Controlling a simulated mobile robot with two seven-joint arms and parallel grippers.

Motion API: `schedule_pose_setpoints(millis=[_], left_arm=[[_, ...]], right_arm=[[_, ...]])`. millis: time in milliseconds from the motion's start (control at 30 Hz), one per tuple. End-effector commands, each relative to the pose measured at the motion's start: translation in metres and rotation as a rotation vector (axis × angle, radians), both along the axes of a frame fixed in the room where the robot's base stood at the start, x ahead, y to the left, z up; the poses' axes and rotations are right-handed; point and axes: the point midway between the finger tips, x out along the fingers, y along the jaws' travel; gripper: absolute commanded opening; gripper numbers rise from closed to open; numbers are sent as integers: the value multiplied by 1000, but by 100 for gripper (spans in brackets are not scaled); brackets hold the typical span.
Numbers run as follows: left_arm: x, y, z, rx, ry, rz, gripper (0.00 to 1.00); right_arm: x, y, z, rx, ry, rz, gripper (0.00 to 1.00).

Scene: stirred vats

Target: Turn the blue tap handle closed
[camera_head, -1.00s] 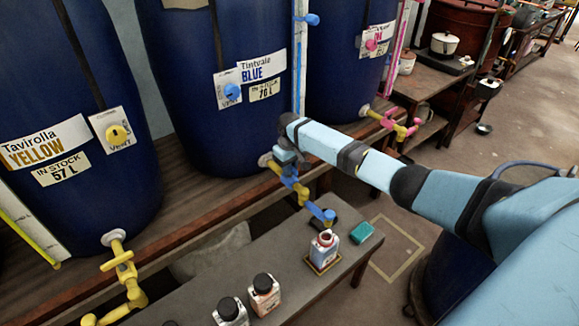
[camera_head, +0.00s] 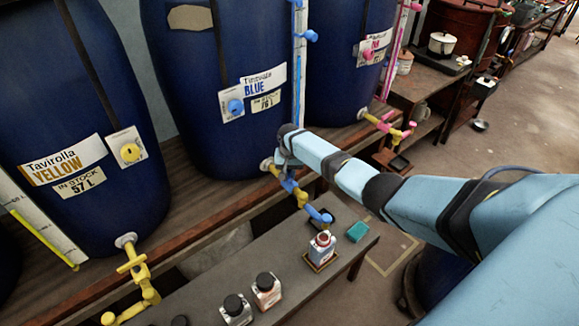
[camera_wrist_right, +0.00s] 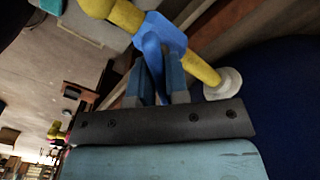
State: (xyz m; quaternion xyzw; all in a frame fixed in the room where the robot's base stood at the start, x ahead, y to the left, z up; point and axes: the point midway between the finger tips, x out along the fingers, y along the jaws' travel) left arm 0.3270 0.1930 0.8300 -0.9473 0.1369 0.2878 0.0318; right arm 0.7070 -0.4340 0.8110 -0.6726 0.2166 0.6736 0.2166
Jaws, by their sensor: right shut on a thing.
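The blue vat's tap has a yellow pipe stub and a blue valve body (camera_head: 289,185), with a blue spout end (camera_head: 320,215) over the bench. In the right wrist view, the blue tap handle (camera_wrist_right: 153,52) stands between the two fingers of my right gripper (camera_wrist_right: 154,78), which is shut on it. The yellow pipe (camera_wrist_right: 205,72) runs behind it to the pale vat fitting. In the head view my right gripper (camera_head: 283,162) is at the tap and hides most of the handle. My left gripper is not in view.
An open bottle (camera_head: 322,248) stands on the bench near the spout, with a green sponge (camera_head: 357,231) beside it. Two black-capped bottles (camera_head: 266,291) stand nearer. The yellow tap (camera_head: 136,266) is at left, the pink tap (camera_head: 385,124) at right.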

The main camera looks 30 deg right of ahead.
Motion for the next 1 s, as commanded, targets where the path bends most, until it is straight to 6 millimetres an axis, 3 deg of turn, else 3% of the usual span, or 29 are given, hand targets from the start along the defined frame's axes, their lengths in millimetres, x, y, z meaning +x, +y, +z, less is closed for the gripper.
schedule_pose_setpoints(millis=[100, 400, 1000], left_arm=[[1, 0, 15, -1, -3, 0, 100], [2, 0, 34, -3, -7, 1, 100], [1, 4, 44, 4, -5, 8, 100]], right_arm=[[0, 1, 4, 3, 1, -113, 0], [1, 1, 3, 2, 0, -397, 0], [1, 0, 1, -1, -2, -818, 0]])
